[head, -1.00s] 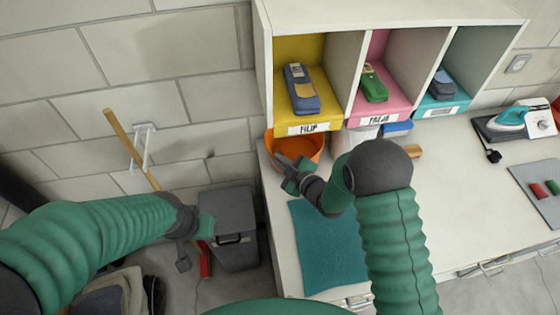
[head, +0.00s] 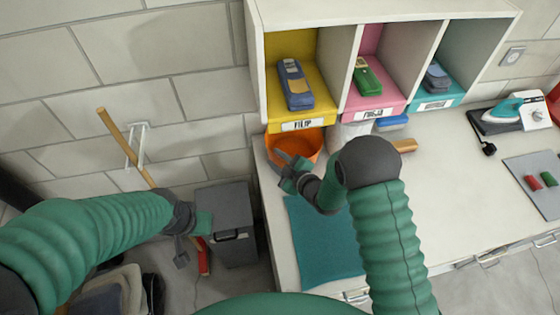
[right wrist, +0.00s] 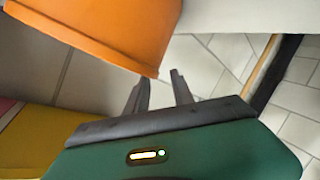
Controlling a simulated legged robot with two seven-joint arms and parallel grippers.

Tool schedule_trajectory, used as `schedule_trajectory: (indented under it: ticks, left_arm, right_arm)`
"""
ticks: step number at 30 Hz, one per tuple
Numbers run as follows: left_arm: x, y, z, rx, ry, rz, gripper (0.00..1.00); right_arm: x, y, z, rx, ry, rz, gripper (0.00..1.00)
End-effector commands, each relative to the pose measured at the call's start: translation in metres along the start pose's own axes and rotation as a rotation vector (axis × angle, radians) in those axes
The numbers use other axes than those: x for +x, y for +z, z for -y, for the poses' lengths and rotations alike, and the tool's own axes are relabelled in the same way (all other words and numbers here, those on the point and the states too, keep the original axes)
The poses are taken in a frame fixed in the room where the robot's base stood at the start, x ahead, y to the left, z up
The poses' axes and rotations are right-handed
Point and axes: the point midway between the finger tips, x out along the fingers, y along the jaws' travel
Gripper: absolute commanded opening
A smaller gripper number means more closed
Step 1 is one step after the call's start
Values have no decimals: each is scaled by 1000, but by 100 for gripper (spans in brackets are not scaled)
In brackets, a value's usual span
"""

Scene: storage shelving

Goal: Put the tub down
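The orange tub (head: 311,145) stands upright on the white counter at its back left, below the yellow compartment. My right gripper (head: 290,158) is at the tub's near side, close to its rim and partly in front of it. In the right wrist view its two dark fingers (right wrist: 158,78) are apart, with floor showing between them. The tub (right wrist: 105,30) shows just beyond the fingertips there; I cannot tell whether a finger touches it. My left gripper (head: 182,240) hangs low at the left, away from the tub, and its fingers are unclear.
A teal mat (head: 322,245) lies on the counter before the tub. The shelf (head: 382,18) has yellow, pink and teal compartments. A white roll, a blue item (head: 391,122) and a brush (head: 404,145) are right of the tub. A grey bin (head: 226,215) stands left of the counter.

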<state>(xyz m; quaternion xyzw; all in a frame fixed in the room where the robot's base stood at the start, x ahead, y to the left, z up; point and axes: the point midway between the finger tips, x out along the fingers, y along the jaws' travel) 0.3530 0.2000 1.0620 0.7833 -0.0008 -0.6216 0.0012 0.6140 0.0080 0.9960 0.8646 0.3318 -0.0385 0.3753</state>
Motion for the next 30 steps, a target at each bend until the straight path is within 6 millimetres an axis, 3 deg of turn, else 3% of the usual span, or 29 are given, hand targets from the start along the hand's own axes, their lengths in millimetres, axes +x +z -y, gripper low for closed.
schedule_trajectory:
  ticks: [5,12,15,25,30]
  left_arm:
    - [5,1,0,0,0,0,26]
    - [15,4,0,0,0,0,26]
    - [17,4,0,0,0,0,26]
    - [17,4,0,0,0,0,26]
    - [17,4,0,0,0,0,26]
  right_arm:
    - [-28,1,0,0,0,3,29]
    - [-90,0,0,0,1,2,29]
    - [-108,1,0,-1,1,2,29]
    - [-122,3,-5,16,1,33,29]
    - [-142,35,-26,173,8,283,29]
